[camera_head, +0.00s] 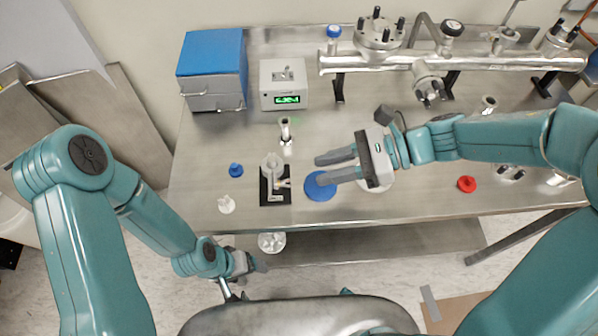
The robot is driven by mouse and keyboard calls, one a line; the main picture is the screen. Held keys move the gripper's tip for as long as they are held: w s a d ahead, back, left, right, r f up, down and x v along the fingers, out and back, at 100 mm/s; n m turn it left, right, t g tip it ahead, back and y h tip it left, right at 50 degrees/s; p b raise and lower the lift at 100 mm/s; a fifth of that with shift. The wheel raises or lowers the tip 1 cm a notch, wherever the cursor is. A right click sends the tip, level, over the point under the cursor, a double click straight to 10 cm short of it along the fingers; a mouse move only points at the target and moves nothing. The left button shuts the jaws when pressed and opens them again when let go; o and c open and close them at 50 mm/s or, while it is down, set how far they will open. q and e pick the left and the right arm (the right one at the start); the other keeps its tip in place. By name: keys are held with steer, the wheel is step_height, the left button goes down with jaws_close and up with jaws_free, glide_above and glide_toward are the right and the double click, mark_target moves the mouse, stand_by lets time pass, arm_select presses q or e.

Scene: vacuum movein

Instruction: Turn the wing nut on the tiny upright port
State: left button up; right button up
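A small upright metal port (271,163) stands on a black base plate (274,198) near the table's front, left of centre. A small light piece that may be its wing nut (284,184) sticks out at its right side; its exact shape is too small to tell. My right gripper (321,169) is open, its two fingers pointing left toward the port, with a gap between fingertips and port. Nothing shows between the fingers. My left gripper (250,274) hangs low in front of the table's front edge, away from the port; its finger opening is unclear.
A blue disc (320,193) lies beneath my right fingers. A small metal fitting (286,130) stands behind the port; a blue knob (236,170) and a white piece (226,204) lie left. A display box (283,98) and steel manifold (450,62) are farther back.

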mark_target(286, 183)
steer(key=x, duration=0.6)
steer(key=shift+a+f, duration=0.15)
steer(key=shift+a, duration=0.05)
jaws_close()
